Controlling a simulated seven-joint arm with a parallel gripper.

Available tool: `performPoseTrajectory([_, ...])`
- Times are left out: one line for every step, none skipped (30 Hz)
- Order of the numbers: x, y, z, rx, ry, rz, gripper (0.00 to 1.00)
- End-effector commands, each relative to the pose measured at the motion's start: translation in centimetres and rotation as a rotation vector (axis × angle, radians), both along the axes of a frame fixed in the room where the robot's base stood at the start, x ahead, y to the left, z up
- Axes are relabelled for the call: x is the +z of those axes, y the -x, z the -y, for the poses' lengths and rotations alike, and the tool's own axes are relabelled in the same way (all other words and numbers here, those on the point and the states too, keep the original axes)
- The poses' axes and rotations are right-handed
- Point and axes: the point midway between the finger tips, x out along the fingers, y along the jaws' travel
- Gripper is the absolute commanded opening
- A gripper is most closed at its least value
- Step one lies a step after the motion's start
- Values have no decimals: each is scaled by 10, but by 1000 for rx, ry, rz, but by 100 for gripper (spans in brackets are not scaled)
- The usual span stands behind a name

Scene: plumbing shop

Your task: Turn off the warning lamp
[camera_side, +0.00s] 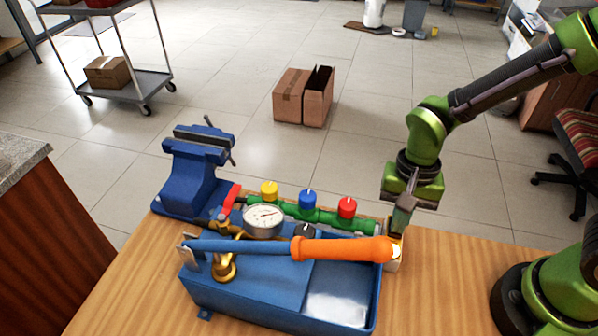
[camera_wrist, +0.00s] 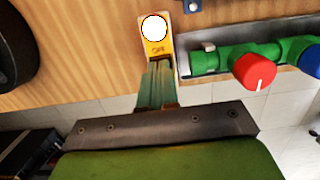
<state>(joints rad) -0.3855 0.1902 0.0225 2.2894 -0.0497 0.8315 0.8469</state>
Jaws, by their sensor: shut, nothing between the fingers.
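The warning lamp (camera_wrist: 154,27) shows in the wrist view as a bright white disc with a thin red rim, on a small yellow box (camera_wrist: 157,50) with dark marks too small to read. In the side view the lamp (camera_side: 396,252) glows at the right end of the orange pump handle, partly hidden. My gripper (camera_side: 400,225) points down just above the box. In the wrist view my gripper's fingers (camera_wrist: 157,82) are together and empty, their tips close to the marked edge of the box. I cannot tell whether they touch it.
A blue pump tank (camera_side: 250,305) with an orange handle (camera_side: 345,249) stands left of the box. Behind it are a gauge (camera_side: 263,220) and a green manifold with yellow, blue and red knobs (camera_side: 347,207). A blue vise (camera_side: 195,170) stands back left.

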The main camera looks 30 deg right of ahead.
Motion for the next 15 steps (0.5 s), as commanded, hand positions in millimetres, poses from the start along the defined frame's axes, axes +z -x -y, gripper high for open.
performPoseTrajectory([-1,0,0,0,0,0,0])
performPoseTrajectory([-1,0,0,0,0,0,0])
performPoseTrajectory([-1,0,0,0,0,0,0])
performPoseTrajectory([-1,0,0,0,0,0,0])
performPoseTrajectory([-1,0,0,0,0,0,0])
performPoseTrajectory([-1,0,0,0,0,0,0])
performPoseTrajectory([-1,0,0,0,0,0,0])
performPoseTrajectory([-1,0,0,1,0,0,0])
performPoseTrajectory([-1,0,0,1,0,0,0])
performPoseTrajectory([-2,0,0,1,0,0,0])
performPoseTrajectory([-3,1,-1,1,1,-1,0])
performPoseTrajectory([-6,2,-2,2,1,-1,0])
performPoseTrajectory([-5,1,-2,1,0,1,0])
performPoseTrajectory([-5,1,-2,1,0,1,0])
performPoseTrajectory([-5,1,-1,1,0,1,0])
